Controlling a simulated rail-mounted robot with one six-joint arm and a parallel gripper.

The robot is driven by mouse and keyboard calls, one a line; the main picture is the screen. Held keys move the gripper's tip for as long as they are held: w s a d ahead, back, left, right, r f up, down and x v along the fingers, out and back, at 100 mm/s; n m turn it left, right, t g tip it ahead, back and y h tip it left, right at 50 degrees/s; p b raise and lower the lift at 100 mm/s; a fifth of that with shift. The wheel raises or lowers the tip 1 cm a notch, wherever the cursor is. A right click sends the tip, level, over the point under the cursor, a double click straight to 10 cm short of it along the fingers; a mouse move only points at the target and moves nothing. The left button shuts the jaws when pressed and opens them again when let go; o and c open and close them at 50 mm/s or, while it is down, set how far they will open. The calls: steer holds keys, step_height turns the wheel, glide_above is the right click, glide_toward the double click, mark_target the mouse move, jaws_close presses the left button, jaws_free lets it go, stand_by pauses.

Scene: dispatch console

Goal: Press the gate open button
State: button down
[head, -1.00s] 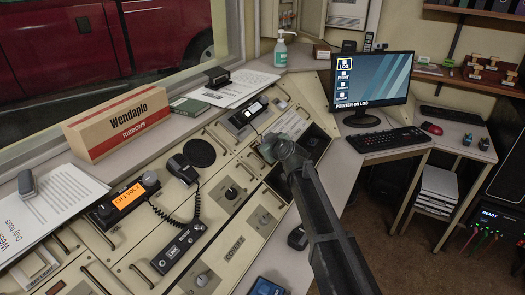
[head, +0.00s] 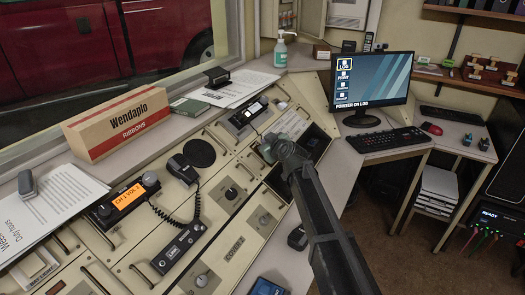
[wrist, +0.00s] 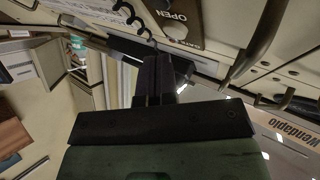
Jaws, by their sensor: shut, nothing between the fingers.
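In the wrist view, a panel marked OPEN (wrist: 178,14) lies near the top edge, with a small dark round part beside the lettering. A second printed word there is hard to read. My gripper (wrist: 155,65) has its dark fingers together and empty, pointing toward the console just below this panel in the picture. I cannot tell whether the fingertips touch anything. In the head view, my gripper end (head: 268,148) is over the right part of the sloping console (head: 222,262). My arm hides the fingertips and the surface behind them, and I cannot make out the gate open button there.
A radio handset (head: 183,168) with a coiled cord lies on the console left of my arm. Raised handles dot the panels. A Wendaplo box (head: 118,122) stands on the ledge. A monitor (head: 372,80) and keyboard (head: 388,138) are to the right.

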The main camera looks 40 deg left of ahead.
steer(key=shift+f, duration=0.1)
stand_by(0.3)
steer(key=shift+a+f+b, duration=0.2)
steer(key=shift+f+b, duration=0.05)
steer(key=shift+b, duration=0.1)
steer(key=shift+s+a+f+b, duration=0.1)
steer(key=shift+a+f+b, duration=0.1)
steer(key=shift+f+b, duration=0.15)
stand_by(0.6)
steer(key=shift+d+r+p, duration=0.4)
steer(key=shift+r+p, duration=0.3)
steer(key=d+r+p, duration=0.1)
steer(key=r+p, duration=0.1)
steer(key=d+r+p, duration=0.1)
steer(key=r+p, duration=0.1)
steer(key=shift+w+d+r, duration=0.1)
steer(key=shift+w+d, duration=0.25)
